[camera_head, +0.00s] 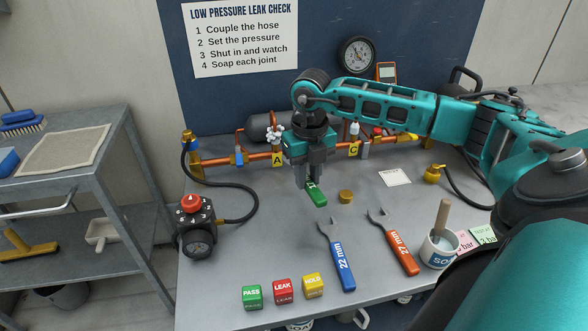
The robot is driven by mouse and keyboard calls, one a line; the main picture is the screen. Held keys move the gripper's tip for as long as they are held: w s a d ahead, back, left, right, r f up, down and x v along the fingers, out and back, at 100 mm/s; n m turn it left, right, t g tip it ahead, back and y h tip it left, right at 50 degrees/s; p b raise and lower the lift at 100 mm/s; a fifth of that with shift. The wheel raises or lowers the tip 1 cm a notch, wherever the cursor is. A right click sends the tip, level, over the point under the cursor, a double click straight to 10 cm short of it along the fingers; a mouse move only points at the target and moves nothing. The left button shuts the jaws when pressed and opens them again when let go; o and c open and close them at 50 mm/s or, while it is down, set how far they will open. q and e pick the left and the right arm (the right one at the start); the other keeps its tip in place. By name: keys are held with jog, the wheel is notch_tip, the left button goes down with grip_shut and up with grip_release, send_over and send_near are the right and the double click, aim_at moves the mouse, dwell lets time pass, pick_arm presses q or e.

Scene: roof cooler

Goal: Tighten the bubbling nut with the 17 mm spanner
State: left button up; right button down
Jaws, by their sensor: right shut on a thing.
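My right gripper (309,181) points down over the middle of the bench and is shut on a green-handled spanner (317,196). The handle's label is too small to read and the spanner's head is hidden. White foam (273,133) sits on the copper pipe joint above tag A (277,159), left of and behind the gripper. The nut under the foam cannot be made out. A blue 22 mm spanner (343,265) and an orange 27 mm spanner (399,249) lie on the bench in front. My left gripper is not in view.
The copper pipe (214,160) runs along the bench back, with tag C (354,150) further right. A black regulator with red knob (195,226) stands left. A brass cap (346,196), PASS, LEAK and HOLD blocks (282,291) and a soap pot (439,249) stand on the bench.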

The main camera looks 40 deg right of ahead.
jog(key=shift+s, duration=0.15)
jog(key=shift+w+d+b, duration=0.2)
jog(key=shift+w+d, duration=0.05)
jog(key=shift+w, duration=0.5)
jog(key=shift+w+d+b, duration=0.2)
jog(key=shift+w+d, duration=0.05)
jog(key=shift+w, duration=0.55)
jog(key=shift+w+d+b, duration=0.2)
jog(key=shift+w+d, duration=0.05)
jog(key=shift+w, duration=0.5)
jog(key=shift+w+d, duration=0.15)
jog(key=shift+w, duration=0.25)
jog(key=shift+w+d, duration=0.1)
jog(key=shift+w, duration=0.35)
jog(key=shift+p, duration=0.4)
dwell(0.6)
jog(key=shift+w+d+b, duration=0.15)
jog(key=shift+w+d, duration=0.05)
jog(key=shift+w, duration=0.35)
jog(key=shift+w+d+b, duration=0.15)
jog(key=shift+w, duration=0.4)
dwell(0.5)
